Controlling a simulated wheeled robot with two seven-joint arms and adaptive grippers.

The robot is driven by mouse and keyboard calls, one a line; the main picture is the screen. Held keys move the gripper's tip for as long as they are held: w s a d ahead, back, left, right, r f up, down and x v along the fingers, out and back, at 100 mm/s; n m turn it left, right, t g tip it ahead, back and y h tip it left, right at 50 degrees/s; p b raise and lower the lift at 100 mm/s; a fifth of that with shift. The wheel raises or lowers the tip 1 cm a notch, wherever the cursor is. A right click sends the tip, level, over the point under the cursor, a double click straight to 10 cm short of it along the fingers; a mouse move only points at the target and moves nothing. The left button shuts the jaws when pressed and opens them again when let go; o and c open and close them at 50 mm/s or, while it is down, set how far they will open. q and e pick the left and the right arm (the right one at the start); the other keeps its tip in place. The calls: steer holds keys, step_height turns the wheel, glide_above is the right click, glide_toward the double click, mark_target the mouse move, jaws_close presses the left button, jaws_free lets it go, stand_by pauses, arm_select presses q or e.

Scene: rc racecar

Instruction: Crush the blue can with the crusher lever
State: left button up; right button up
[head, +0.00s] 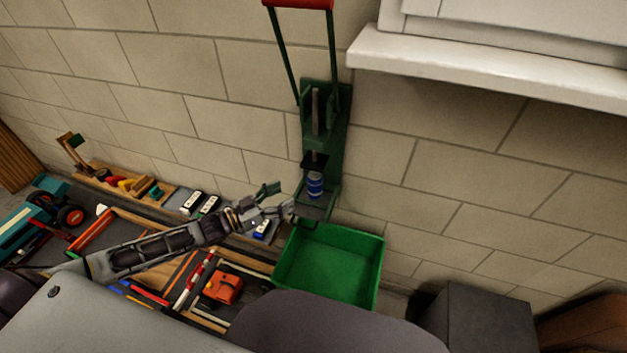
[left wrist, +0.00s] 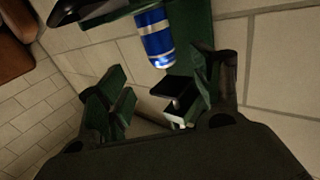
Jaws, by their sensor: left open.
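The blue can (head: 315,184) stands upright on the small platform of the green wall-mounted crusher (head: 340,125). The can also shows in the left wrist view (left wrist: 155,38), beyond my fingers. The crusher's lever (head: 332,50) is raised, its red handle (head: 300,3) at the top edge of the head view. My left gripper (head: 283,198) is open and empty, just left of the can and slightly lower, apart from it. Its green fingertips (left wrist: 160,95) show spread apart in the left wrist view. My right gripper is not in view.
A green bin (head: 375,270) sits below the crusher. A white ledge (head: 480,75) juts out at the upper right. A bench with an orange object (head: 222,287), toy cars and other small items lies below my left arm. A dark box (head: 480,320) stands at the lower right.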

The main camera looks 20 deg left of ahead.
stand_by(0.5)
arm_select(q)
steer(key=c, duration=0.5)
steer(key=shift+c, duration=0.2)
steer(key=shift+r, duration=0.15)
